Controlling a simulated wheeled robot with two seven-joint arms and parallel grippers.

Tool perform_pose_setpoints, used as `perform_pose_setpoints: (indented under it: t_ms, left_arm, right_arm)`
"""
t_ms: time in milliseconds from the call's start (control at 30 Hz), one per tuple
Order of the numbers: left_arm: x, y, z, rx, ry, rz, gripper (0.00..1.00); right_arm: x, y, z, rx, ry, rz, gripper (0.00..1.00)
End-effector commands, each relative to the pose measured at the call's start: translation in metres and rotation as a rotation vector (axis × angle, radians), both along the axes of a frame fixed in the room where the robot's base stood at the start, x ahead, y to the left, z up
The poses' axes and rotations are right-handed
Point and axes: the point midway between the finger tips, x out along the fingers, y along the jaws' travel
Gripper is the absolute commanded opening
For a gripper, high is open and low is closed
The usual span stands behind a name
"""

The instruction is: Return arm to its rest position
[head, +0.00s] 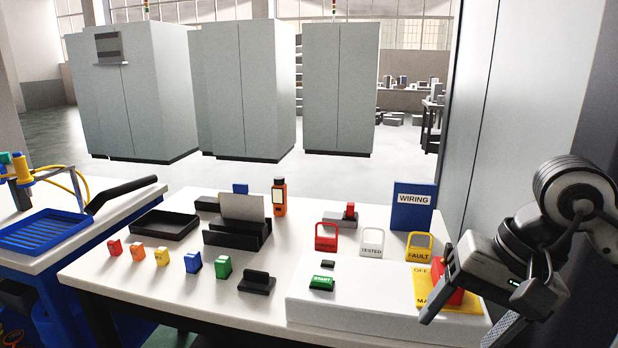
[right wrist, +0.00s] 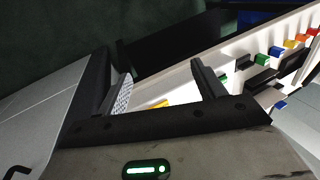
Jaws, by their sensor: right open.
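My right arm comes in from the right in the head view. Its gripper (head: 474,306) is over the right end of the white table (head: 120,278), beside a red switch on a yellow plate marked "OFF" and "MA…" (head: 428,296), which it partly covers. In the right wrist view the two fingers of the gripper (right wrist: 162,82) stand apart with nothing held between them. The table edge and a bit of yellow show past the fingers. My left gripper is in neither view.
A white raised panel (head: 350,318) holds a green START block (head: 321,283). Red, white "TESTED" and yellow "FAULT" (head: 419,247) tags stand behind it, near a blue WIRING binder (head: 412,207). Several coloured blocks line the table's front. A tall grey cabinet (head: 520,110) rises at right.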

Motion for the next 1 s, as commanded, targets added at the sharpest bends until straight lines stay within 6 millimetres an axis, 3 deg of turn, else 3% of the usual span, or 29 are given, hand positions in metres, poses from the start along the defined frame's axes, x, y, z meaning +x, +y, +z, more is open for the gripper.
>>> perform_pose_setpoints:
  t_ms: [133,267,400,533,633,667,733,833,1000]
  left_arm:
    - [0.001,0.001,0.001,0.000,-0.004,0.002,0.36]
    - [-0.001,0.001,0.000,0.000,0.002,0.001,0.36]
    - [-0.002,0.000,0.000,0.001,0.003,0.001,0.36]
    - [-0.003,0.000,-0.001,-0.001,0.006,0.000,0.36]
    - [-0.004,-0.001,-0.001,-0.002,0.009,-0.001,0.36]
    - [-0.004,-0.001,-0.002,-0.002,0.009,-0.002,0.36]
    - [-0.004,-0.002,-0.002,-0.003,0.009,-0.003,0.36]
    - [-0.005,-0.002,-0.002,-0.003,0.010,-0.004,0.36]
    - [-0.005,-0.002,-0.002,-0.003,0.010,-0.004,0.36]
  right_arm:
    - [-0.018,0.052,-0.017,0.252,0.173,-0.060,0.69]
    - [-0.039,0.108,-0.019,0.572,0.457,-0.190,0.69]
    - [-0.050,0.161,0.004,1.011,1.009,-0.480,0.69]
    - [-0.021,0.164,0.015,1.358,1.669,-0.851,0.69]
    - [0.014,0.139,-0.015,1.555,2.234,-1.166,0.69]
    - [0.023,0.128,-0.032,-1.586,-2.386,1.248,0.69]
    - [0.034,0.104,-0.079,-1.273,-2.114,1.104,0.69]
    - [0.028,0.077,-0.151,-0.952,-1.777,0.913,0.69]
    - [-0.022,0.049,-0.258,-0.585,-1.291,0.622,0.69]
